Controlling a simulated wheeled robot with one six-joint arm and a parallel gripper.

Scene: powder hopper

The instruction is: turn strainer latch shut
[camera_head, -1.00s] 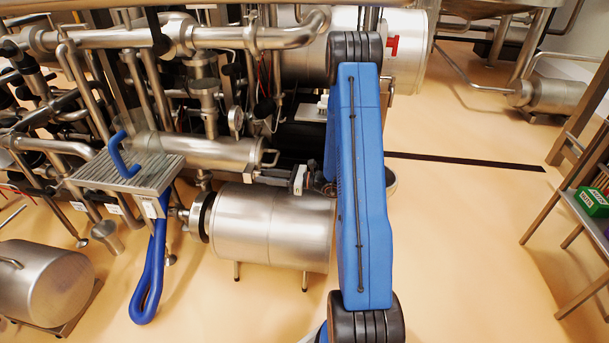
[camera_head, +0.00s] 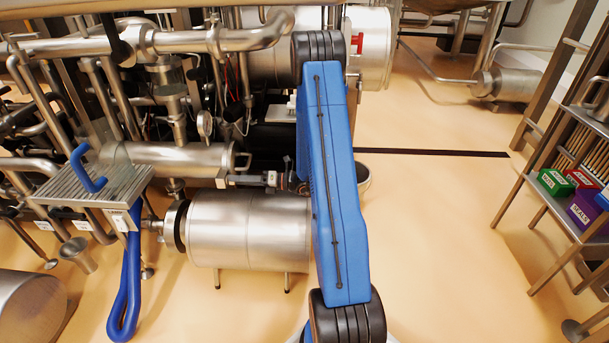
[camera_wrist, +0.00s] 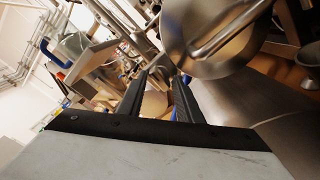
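The strainer looks like the horizontal steel cylinder (camera_head: 175,158) at the left of the head view. A small bent bar handle (camera_head: 243,161) sits at its right end; I take this for the latch. My gripper (camera_head: 222,180) is just below that end, above a larger steel drum (camera_head: 250,228), with its fingers pointing left. In the wrist view a round steel end with a bar handle (camera_wrist: 228,32) shows at upper right, beside and beyond the fingers. The two dark fingers of my gripper (camera_wrist: 160,76) are apart, and I see nothing held. Whether they touch anything is unclear.
A ribbed metal shelf (camera_head: 95,184) with blue hooks stands left of the strainer. Dense pipework (camera_head: 215,40) fills the back. A rack (camera_head: 555,208) with coloured boxes stands at the right. Open floor (camera_head: 440,240) lies between my arm and the rack.

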